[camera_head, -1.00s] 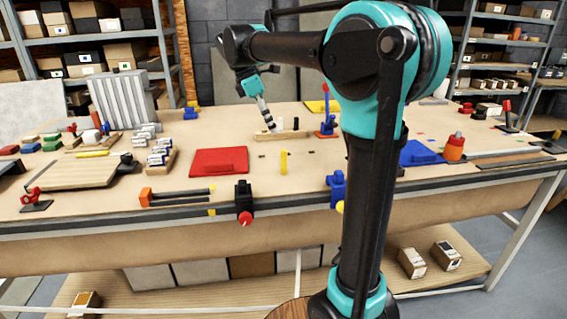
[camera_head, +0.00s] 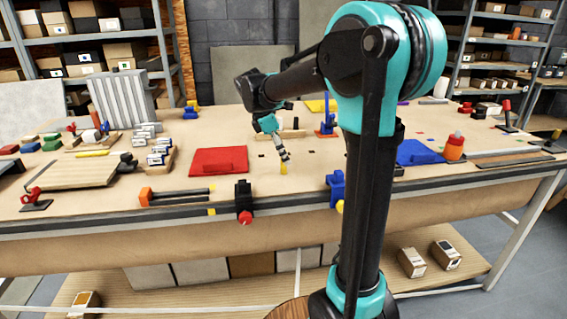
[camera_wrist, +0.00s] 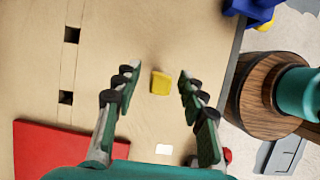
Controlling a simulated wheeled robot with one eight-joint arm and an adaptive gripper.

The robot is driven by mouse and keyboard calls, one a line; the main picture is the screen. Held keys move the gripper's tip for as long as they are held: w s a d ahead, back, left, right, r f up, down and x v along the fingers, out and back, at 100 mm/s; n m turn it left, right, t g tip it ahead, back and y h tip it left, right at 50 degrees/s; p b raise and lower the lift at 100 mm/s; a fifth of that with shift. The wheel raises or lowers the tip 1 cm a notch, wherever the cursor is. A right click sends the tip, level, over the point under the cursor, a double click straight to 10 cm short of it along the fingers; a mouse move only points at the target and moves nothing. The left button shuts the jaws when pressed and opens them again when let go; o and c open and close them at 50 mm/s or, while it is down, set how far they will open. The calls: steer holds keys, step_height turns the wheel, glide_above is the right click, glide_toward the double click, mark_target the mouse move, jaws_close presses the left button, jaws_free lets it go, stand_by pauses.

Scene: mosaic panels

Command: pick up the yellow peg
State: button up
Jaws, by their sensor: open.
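The yellow peg (camera_head: 284,168) stands on the workbench, right of the red block; my gripper hides its upper part in the head view. In the wrist view the yellow peg (camera_wrist: 160,82) shows from above as a small yellow square. My gripper (camera_head: 283,157) is right above the peg, pointing down. In the wrist view my gripper (camera_wrist: 158,76) has its fingers spread wide, one on each side of the peg. A gap shows between the peg and each finger. Nothing is held.
A blue vise (camera_head: 336,188) and a dark clamp (camera_head: 243,198) sit at the bench's front edge. A wooden block (camera_head: 292,134) stands behind.

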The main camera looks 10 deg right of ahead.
jaws_close()
stand_by(0.4)
